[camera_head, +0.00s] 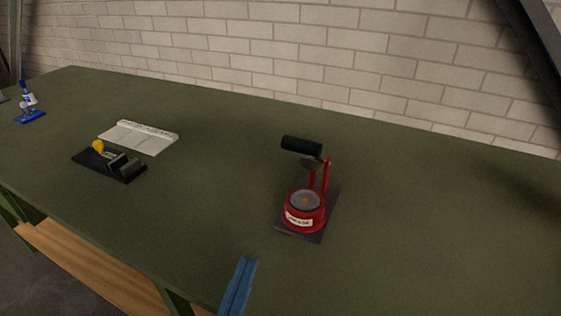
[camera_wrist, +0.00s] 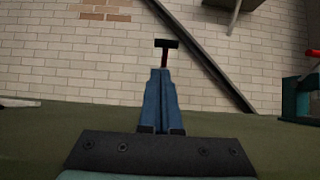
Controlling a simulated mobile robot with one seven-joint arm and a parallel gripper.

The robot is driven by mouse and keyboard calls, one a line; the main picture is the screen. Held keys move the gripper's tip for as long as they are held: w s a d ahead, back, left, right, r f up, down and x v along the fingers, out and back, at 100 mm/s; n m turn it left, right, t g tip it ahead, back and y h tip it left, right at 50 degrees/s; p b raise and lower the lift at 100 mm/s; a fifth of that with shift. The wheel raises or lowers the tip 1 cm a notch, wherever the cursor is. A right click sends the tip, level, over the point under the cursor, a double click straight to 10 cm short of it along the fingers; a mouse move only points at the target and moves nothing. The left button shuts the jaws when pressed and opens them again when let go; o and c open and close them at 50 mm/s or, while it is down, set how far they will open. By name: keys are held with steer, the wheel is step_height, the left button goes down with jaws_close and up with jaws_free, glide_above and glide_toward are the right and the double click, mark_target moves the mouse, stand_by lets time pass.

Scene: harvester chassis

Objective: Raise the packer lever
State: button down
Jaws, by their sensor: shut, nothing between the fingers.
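The packer is a round red pot (camera_head: 305,212) with a white label, apparently reading "GREASE", on a dark base plate. Its lever has red upright arms and a black cylindrical grip (camera_head: 301,144), which stands above and behind the pot. In the wrist view the black grip (camera_wrist: 166,43) and part of a red arm show just beyond my fingertips; the pot is hidden there. My gripper (camera_head: 247,262) has blue fingers, shut and empty, in front and to the left of the packer, apart from it in the head view. The shut fingers also show in the wrist view (camera_wrist: 160,72).
A black fixture with a yellow knob (camera_head: 99,146) and a pale tray (camera_head: 140,137) lie on the green bench (camera_head: 420,220) to the left. A blue and white item (camera_head: 29,100) is farther left. A red and teal object (camera_wrist: 298,98) shows at right in the wrist view.

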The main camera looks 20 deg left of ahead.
mark_target(289, 144)
steer(key=p+x, duration=0.4)
steer(key=x, duration=1.2)
steer(key=shift+w, duration=0.25)
steer(key=shift+r+p, duration=0.25)
steer(key=shift+p, duration=0.1)
steer(key=p, duration=0.1)
steer(key=r+p, duration=0.1)
steer(key=shift+w+r+g+p, duration=0.3)
steer(key=shift+g+p, duration=0.05)
steer(key=shift+g, duration=0.05)
steer(key=w+r+g+p, duration=0.1)
steer(key=w+r+p, duration=0.1)
steer(key=p, duration=0.4)
steer(key=w+r+g+p, duration=0.1)
steer(key=r+g+p, duration=0.1)
steer(key=p, duration=0.4)
steer(key=shift+w+r+g+p, duration=0.3)
steer(key=shift+w+r+p, duration=0.1)
steer(key=shift+w+d+r+g+p, duration=0.1)
steer(key=shift+w+r+g+p, duration=0.1)
steer(key=shift+w+p, duration=0.4)
steer(key=shift+w+r+g+p, duration=0.1)
steer(key=shift+w+g+p, duration=0.1)
steer(key=shift+w+p, duration=0.4)
steer(key=shift+w+d+r+g+p, duration=0.1)
steer(key=shift+w+r+g+p, duration=0.1)
steer(key=shift+w+p, duration=0.35)
